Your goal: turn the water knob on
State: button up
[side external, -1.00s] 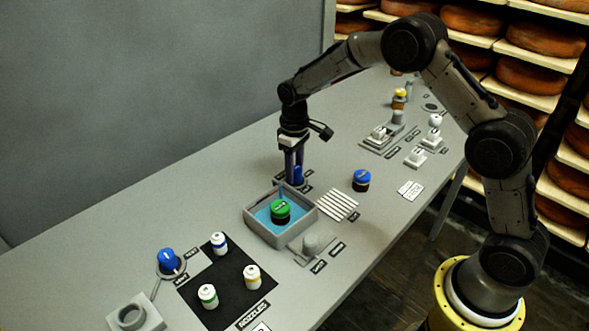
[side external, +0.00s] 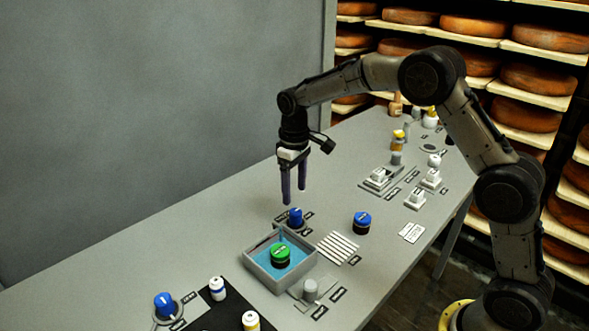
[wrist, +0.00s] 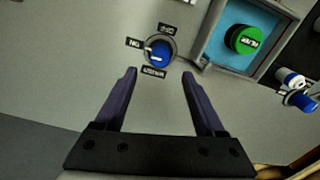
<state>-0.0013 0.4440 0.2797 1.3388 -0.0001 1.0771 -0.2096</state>
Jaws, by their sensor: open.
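The water knob (side external: 295,216) is a small blue dial with a white mark, set in the table behind the basin. In the wrist view the knob (wrist: 160,52) shows above and beyond my fingertips, with small labels around it. I cannot tell for sure which label its mark points to. My gripper (side external: 294,196) is open and empty, pointing down above the knob in the side view. Its two dark fingers (wrist: 159,72) are apart and do not touch the knob.
A grey basin (side external: 251,262) with blue water and a green-topped object (side external: 280,255) stands in front of the knob. A blue-topped button (side external: 362,221), a grey knob (side external: 310,289) and another blue dial (side external: 165,304) are nearby.

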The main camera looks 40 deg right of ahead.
notch_tip(320, 180, up, 6)
dwell(0.5)
notch_tip(320, 180, up, 9)
jog(key=t, duration=0.2)
send_over(294, 211)
jog(key=s, duration=0.4)
jog(key=s+r+t, duration=0.2)
jog(key=s+r, duration=0.4)
jog(key=s, duration=0.6)
jog(key=s+f+m, duration=0.1)
jog(key=s+f, duration=0.3)
jog(key=s, duration=0.4)
jog(key=s+f+m+t, duration=0.1)
jog(key=s+f, duration=0.4)
jog(key=s, duration=0.4)
jog(key=shift+d+f+t, duration=0.15)
jog(key=shift+t, duration=0.15)
